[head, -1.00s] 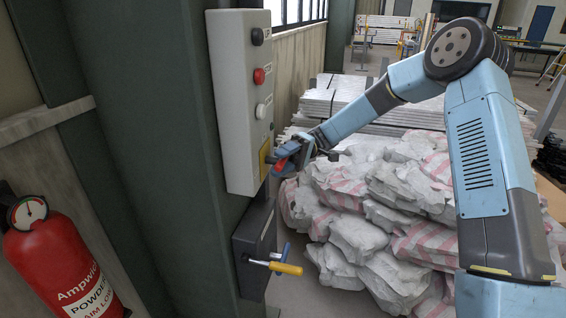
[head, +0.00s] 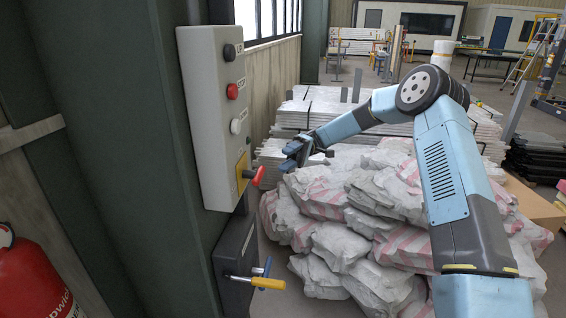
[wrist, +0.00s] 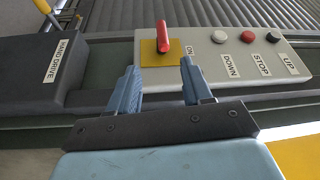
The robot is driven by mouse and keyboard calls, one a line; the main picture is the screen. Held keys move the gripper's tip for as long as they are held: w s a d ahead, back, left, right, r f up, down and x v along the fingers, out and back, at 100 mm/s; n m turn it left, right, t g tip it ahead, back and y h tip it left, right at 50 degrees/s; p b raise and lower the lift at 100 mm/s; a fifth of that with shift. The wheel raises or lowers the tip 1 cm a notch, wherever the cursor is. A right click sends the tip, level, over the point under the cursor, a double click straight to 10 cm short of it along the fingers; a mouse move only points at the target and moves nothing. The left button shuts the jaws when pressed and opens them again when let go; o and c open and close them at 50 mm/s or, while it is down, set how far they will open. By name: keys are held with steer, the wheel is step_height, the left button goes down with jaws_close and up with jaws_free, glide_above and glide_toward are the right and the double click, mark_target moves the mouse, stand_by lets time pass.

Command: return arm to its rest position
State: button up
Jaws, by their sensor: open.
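My gripper (head: 290,157) is open and empty at the end of my blue arm, out to the right of the control box. In the wrist view my gripper (wrist: 160,85) has its two blue fingers apart, with the red switch handle (wrist: 162,36) showing beyond the gap between them. The control box (head: 207,120) is a pale grey panel on the dark green column. Its red switch handle (head: 257,176) sits on a yellow plate at the bottom and is clear of my fingers. My arm is bent at the elbow above the sacks.
A dark hand drive box (head: 236,250) with a yellow-handled lever (head: 268,283) is below the panel. White sacks (head: 350,240) are piled under my arm. Stacked boards (head: 310,115) lie behind. A red fire extinguisher (head: 35,280) is at lower left.

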stand_by(0.3)
steer(key=s+d+r+m+t+h, duration=0.3)
steer(key=s+d+r+m+t, duration=0.1)
steer(key=s+d+t, duration=0.3)
steer(key=s+d+r+m+t+h, duration=0.2)
steer(key=s+d+r+m+t, duration=0.2)
steer(key=s+d+t, duration=0.4)
steer(key=s+d+r+m+t+h, duration=0.3)
steer(key=s+d+r+m+t, duration=0.2)
steer(key=s+d, duration=0.9)
steer(key=shift+s+d+m+t+h, duration=0.25)
steer(key=shift+s+m+t, duration=0.55)
steer(key=shift+s+t, duration=0.45)
steer(key=shift+w+r, duration=0.1)
